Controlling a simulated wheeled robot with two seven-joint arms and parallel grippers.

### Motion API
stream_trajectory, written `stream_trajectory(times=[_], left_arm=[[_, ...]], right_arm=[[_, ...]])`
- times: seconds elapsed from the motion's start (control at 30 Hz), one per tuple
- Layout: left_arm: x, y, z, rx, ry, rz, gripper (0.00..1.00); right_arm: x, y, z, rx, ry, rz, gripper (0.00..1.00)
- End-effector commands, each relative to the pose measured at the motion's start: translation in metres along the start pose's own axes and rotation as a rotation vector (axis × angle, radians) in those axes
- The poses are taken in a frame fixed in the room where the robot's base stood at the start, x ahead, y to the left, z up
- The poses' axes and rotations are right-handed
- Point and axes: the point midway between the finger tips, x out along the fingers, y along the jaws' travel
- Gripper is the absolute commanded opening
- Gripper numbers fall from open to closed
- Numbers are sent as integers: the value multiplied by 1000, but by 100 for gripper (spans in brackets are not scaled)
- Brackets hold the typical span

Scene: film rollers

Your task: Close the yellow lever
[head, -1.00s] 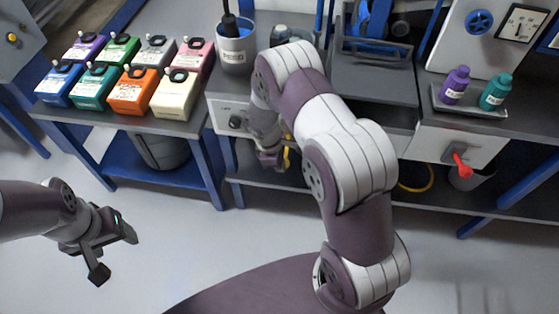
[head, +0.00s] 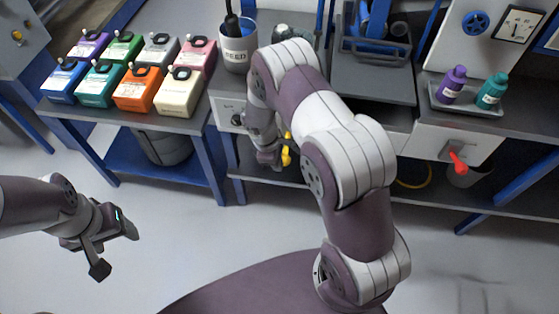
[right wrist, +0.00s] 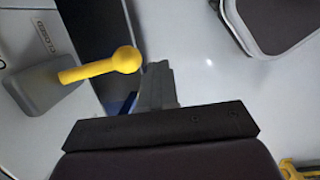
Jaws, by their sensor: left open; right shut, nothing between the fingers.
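The yellow lever (right wrist: 100,66) shows in the right wrist view, with a round knob at its end and its other end on a grey block (right wrist: 45,86). A "CLOSED" label lies above the block. My right gripper (right wrist: 158,80) is shut and empty, its fingertips just right of the knob; I cannot tell whether they touch it. In the head view the yellow lever (head: 287,150) shows only partly beside my right gripper (head: 272,160), behind my right arm. My left gripper (head: 118,246) is open and empty over the floor at the left.
Several coloured boxes (head: 133,88) stand on the left table. A grey bucket labelled FEED (head: 238,50) stands beside them. A red lever (head: 458,162) sits on a panel at the right, below purple and teal bottles (head: 491,90). The floor in front is clear.

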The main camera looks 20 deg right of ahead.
Motion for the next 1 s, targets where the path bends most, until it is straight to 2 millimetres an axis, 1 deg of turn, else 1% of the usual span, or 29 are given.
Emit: stream_trajectory(times=[0.03, 0.07, 0.2, 0.3, 0.4, 0.5, 0.6, 1.0], left_arm=[[-11, 0, -2, 0, 1, 0, 65], [-7, 0, -1, 0, 1, 0, 65], [-8, 0, -1, 0, 0, 0, 65], [-9, 0, -1, 0, 0, 0, 65], [-10, 0, -1, 0, 0, 0, 65], [-10, 0, -1, 0, 0, 0, 65], [-10, 0, -1, 0, 0, 0, 65], [-10, 0, -1, 0, 0, 0, 65]], right_arm=[[-16, -3, 0, -2, 1, 2, 0], [-19, -8, -1, -3, 1, 2, 0], [-47, -28, -2, -3, 2, 2, 0], [-64, -40, -3, -1, 1, 2, 0], [-76, -48, -4, -2, 1, 2, 0], [-83, -54, -4, -1, 0, 0, 0], [-87, -57, -4, 0, 0, 0, 0], [-87, -57, -4, 0, 0, 0, 0]])
